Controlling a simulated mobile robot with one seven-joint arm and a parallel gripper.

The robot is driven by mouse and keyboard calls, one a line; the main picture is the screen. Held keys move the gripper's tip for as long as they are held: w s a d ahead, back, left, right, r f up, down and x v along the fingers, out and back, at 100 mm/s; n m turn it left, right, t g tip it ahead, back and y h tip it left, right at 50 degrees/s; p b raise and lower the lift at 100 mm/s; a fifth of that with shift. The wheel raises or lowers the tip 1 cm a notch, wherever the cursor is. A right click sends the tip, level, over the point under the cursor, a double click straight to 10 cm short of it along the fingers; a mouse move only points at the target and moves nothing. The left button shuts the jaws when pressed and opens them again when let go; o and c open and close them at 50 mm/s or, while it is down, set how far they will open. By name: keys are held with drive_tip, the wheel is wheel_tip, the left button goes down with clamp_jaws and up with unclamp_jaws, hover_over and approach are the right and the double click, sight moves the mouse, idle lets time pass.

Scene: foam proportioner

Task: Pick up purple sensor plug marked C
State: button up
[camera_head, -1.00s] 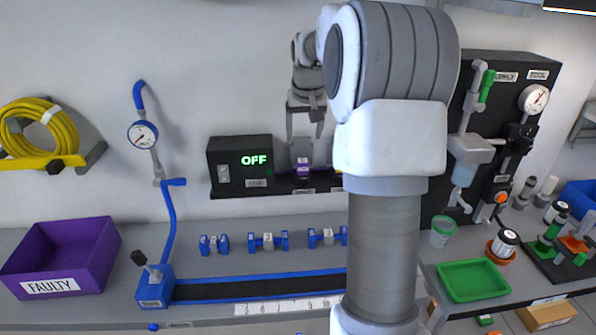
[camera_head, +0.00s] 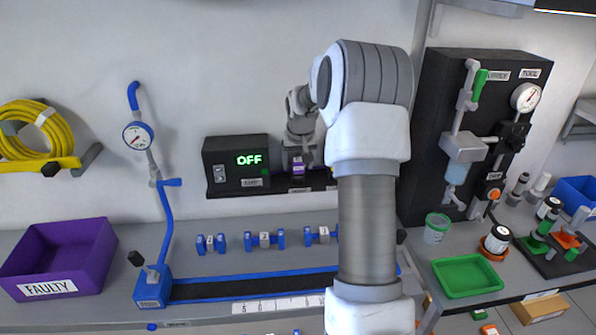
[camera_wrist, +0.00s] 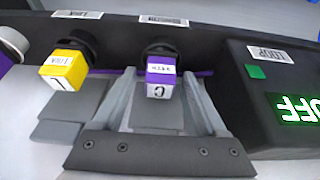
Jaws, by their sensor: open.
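The purple sensor plug marked C (camera_wrist: 160,78) shows in the wrist view, standing in a dark round socket on the black ledge. It has a white label on its face and also shows small in the head view (camera_head: 298,166). My gripper (camera_wrist: 162,80) is open, with one grey finger on each side of the plug. I cannot tell whether the fingers touch it. In the head view my gripper (camera_head: 299,160) is at the ledge, right of the OFF box.
A yellow plug (camera_wrist: 66,70) stands left of the purple plug in the wrist view. The black box with the green OFF display (camera_head: 237,164) is close on the other side. A purple FAULTY bin (camera_head: 62,258) and a green tray (camera_head: 467,273) stand on the bench.

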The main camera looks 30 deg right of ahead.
clamp_jaws()
idle(0.3)
drive_tip(key=shift+r, duration=0.1)
idle(0.4)
